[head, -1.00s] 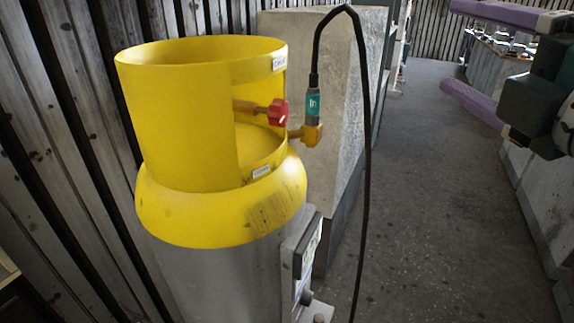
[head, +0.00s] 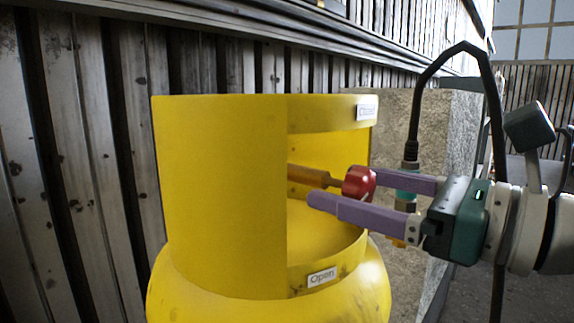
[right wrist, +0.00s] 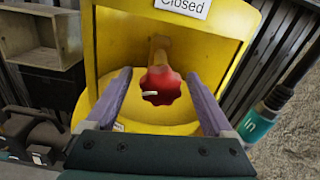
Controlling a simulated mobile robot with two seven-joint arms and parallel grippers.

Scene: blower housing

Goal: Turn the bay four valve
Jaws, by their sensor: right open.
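The valve is a red, lobed knob (head: 358,183) on a brass stem inside the opening of a yellow cylinder collar (head: 220,190). In the right wrist view the red knob (right wrist: 161,86) faces me, with a pale mark on it. My right gripper (head: 352,192) is open, with its purple fingers reaching into the collar opening. The right wrist view shows the fingers (right wrist: 160,95) on either side of the knob, with gaps between. A "Closed" label (right wrist: 183,5) is above the knob, and an "Open" label (head: 322,277) is on the lower rim. My left gripper is not in view.
A teal "In" connector (right wrist: 259,122) with a black hose (head: 425,75) stands just right of the collar, close behind my right gripper. A concrete block (head: 450,130) is behind it. A corrugated wall (head: 125,170) runs behind the cylinder.

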